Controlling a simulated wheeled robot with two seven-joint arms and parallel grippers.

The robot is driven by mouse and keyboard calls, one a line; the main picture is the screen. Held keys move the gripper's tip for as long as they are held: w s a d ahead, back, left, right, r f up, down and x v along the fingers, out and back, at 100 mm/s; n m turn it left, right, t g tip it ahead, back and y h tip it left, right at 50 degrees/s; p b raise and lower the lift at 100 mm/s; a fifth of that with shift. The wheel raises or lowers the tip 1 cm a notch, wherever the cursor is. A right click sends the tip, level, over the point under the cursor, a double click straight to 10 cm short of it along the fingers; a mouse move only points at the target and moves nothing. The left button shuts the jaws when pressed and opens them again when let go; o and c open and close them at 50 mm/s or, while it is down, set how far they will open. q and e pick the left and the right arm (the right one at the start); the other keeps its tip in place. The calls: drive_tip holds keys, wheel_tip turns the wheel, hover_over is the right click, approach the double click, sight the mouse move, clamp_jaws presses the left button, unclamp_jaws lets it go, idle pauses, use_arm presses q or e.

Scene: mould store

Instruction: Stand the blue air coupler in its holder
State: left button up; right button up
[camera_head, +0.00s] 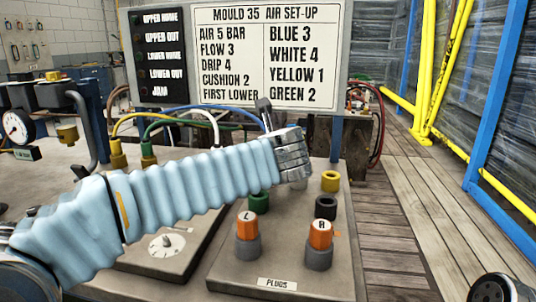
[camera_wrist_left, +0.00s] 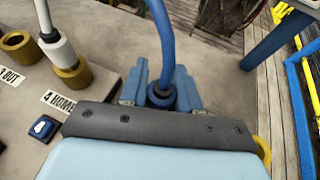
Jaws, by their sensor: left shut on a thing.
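My left gripper (camera_head: 293,155) reaches across from the left above the back of the plug plate. In the left wrist view its light blue fingers (camera_wrist_left: 161,94) are shut on the blue air coupler (camera_wrist_left: 161,96), one finger on each side. A blue hose (camera_wrist_left: 164,40) rises from the coupler. In the head view the blue hose (camera_head: 238,110) arches down to the gripper, and the coupler is hidden behind the hand. I see no blue holder; the arm and hand cover part of the plate.
The plug plate (camera_head: 235,275) bears a green ring (camera_head: 258,203), a black ring (camera_head: 326,207), a yellow ring (camera_head: 330,181) and orange plugs marked L (camera_head: 247,224) and R (camera_head: 320,234). A white coupler (camera_wrist_left: 58,48) stands in a brass socket (camera_wrist_left: 73,78). A set-up board (camera_head: 267,54) stands behind.

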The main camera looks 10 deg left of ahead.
use_arm(q)
drive_tip(key=o, duration=1.5)
drive_tip(key=shift+r, duration=0.1)
wheel_tip(320, 180, up, 3)
drive_tip(key=p, duration=0.3)
drive_tip(key=shift+r+p, duration=0.4)
drive_tip(key=shift+r, duration=1.7)
